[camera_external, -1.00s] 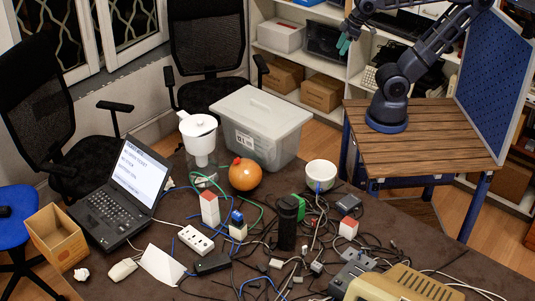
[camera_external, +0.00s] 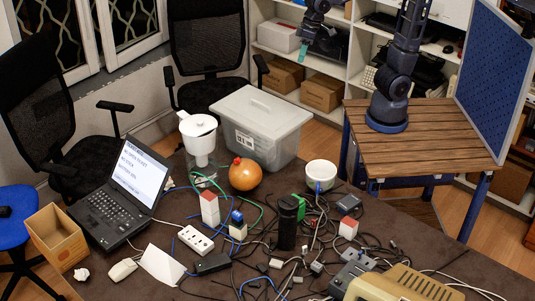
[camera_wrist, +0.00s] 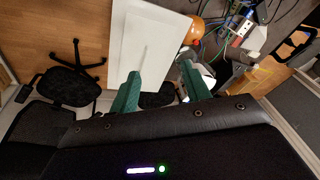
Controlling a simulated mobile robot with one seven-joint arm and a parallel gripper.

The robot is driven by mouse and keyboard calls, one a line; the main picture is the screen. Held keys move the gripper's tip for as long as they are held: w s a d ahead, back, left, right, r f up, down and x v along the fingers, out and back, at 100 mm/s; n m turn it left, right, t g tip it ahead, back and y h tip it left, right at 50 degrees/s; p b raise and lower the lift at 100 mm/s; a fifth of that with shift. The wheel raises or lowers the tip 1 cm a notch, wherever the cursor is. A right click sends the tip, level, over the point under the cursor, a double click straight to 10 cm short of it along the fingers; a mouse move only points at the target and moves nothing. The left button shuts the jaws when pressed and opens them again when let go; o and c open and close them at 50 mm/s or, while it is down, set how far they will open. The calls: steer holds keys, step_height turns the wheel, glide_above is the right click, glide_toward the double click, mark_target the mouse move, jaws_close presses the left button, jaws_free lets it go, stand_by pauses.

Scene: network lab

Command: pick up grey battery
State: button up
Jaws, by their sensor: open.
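I cannot clearly pick out a grey battery; several small grey pieces (camera_external: 316,267) lie among the cables on the dark table, too small to identify. My gripper (camera_external: 304,48) is high behind the table, above and behind the lidded bin, far from those pieces. Its teal fingers are spread and empty in the wrist view (camera_wrist: 160,88).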

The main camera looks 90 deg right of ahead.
steer(key=w+a+f+m+g, duration=0.1)
steer(key=w+a+f, duration=0.1)
steer(key=w+a, duration=0.5)
steer(key=w+a+f+m, duration=0.1)
steer(key=w+a+f, duration=0.15)
steer(key=a, duration=0.75)
steer(key=a+f+m, duration=0.1)
steer(key=a+f, duration=0.5)
steer(key=a, duration=0.4)
steer(key=a+f+m+g, duration=0.1)
steer(key=a+f, duration=0.6)
steer(key=a, duration=0.4)
steer(key=s+a+f, duration=0.1)
steer(key=a+f, duration=0.5)
steer(key=a, duration=0.5)
steer(key=shift+s+a+f+m+g, duration=0.1)
steer(key=shift+f+m+g, duration=0.1)
steer(key=shift+m+g, duration=0.15)
steer(key=m+h, duration=0.1)
glide_toward(317, 264)
steer(key=shift+w+a+f, duration=0.1)
steer(key=shift+w+f, duration=0.15)
steer(key=shift+w, duration=0.05)
step_height(317, 264, down, 10)
steer(key=shift+s+f, duration=0.1)
jaws_close()
